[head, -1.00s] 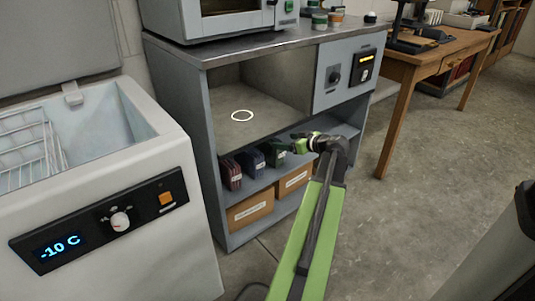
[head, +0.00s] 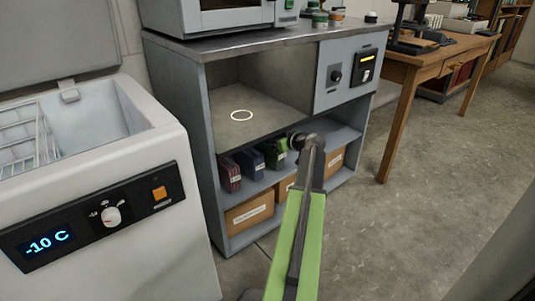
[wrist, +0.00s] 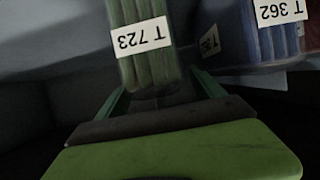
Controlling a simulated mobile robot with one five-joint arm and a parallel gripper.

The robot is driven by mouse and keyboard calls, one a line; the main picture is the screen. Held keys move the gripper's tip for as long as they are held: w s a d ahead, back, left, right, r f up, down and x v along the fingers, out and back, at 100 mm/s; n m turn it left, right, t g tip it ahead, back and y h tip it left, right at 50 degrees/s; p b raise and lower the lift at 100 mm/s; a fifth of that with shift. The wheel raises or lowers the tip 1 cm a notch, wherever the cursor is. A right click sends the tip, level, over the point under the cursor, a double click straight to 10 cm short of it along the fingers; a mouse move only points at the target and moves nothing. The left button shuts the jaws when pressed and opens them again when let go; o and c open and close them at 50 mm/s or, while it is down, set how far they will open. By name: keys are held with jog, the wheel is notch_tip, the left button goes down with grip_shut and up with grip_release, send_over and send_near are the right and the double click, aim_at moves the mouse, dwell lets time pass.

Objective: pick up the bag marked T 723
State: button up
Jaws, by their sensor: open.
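The bag marked T 723 is green and fills the middle of the wrist view (wrist: 150,55), its label upside down. In the head view the green bag (head: 274,153) stands at the right end of a row on the cabinet shelf, partly hidden by my arm. My gripper (wrist: 160,92) is open, with one finger on each side of the bag's near end. I cannot tell whether the fingers touch it. In the head view the jaws are mostly hidden behind my wrist.
A blue bag (wrist: 275,35) marked T 362 stands close beside the green one. A dark red bag (head: 229,173) is at the row's left end. Cardboard boxes (head: 250,214) sit on the shelf below. The shelf board above and the cabinet's left side (head: 203,165) bound the space.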

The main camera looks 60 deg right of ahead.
grip_shut()
dwell(0.4)
jog(key=shift+r, duration=0.2)
